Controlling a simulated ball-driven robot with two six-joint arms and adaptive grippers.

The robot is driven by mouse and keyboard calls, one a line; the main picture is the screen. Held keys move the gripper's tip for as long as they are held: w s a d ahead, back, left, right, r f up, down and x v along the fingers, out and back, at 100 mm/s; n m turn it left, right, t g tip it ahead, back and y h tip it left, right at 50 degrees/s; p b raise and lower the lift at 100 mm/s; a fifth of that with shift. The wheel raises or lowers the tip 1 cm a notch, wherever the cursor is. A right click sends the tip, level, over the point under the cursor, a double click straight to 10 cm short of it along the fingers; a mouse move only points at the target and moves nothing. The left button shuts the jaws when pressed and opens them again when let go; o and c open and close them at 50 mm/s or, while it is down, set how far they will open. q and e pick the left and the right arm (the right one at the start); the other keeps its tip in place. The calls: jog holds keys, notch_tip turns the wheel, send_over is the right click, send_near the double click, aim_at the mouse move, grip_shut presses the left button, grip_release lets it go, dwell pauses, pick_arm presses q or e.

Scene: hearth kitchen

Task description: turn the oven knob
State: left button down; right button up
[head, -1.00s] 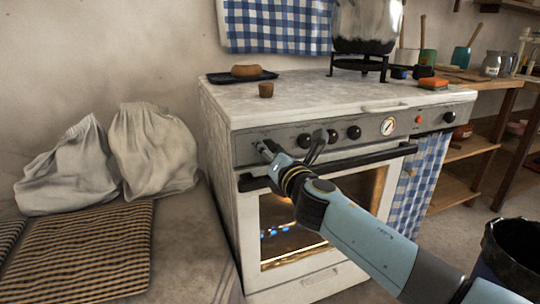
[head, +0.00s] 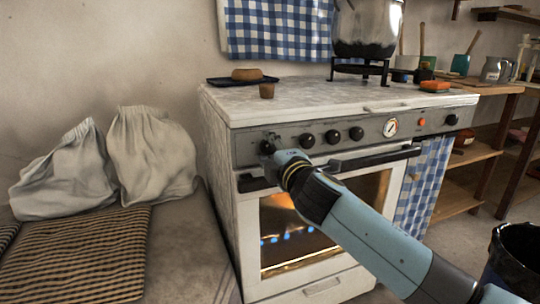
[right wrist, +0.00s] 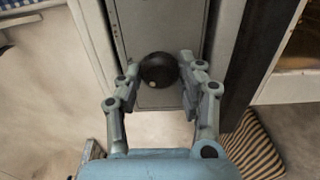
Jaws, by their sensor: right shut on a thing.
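The white oven (head: 235,215) has a grey control panel (head: 375,143) with several black knobs. The leftmost knob (head: 267,147) is at the panel's left end, partly hidden by my right gripper (head: 273,145). In the right wrist view the round dark knob (right wrist: 158,70) with a small pale dot sits between the two fingers of my right gripper (right wrist: 160,80), which is shut on it. Other knobs (head: 307,140) stand clear to its right. The knob's exact turn is hard to read. My left gripper is out of view.
A black oven-door handle (head: 375,157) runs just below the panel. Blue flames (head: 285,236) show behind the door glass. White sacks (head: 155,155) lie left.

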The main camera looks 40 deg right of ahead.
jog(key=m+b, duration=0.1)
jog(key=m, duration=0.2)
jog(key=shift+f+m, duration=0.15)
jog(key=shift+m, duration=0.25)
jog(key=shift+m+b, duration=0.65)
jog(key=shift+m, duration=0.85)
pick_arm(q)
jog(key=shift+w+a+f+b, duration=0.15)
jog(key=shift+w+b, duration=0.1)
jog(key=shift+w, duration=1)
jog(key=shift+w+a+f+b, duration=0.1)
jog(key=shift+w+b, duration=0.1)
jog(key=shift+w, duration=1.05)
pick_arm(e)
jog(key=shift+m, duration=1.1)
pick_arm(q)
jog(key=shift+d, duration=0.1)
pick_arm(e)
jog(key=o, duration=1.1)
jog(key=shift+o, duration=0.2)
jog(key=shift+r, duration=0.2)
jog(key=shift+s, duration=0.1)
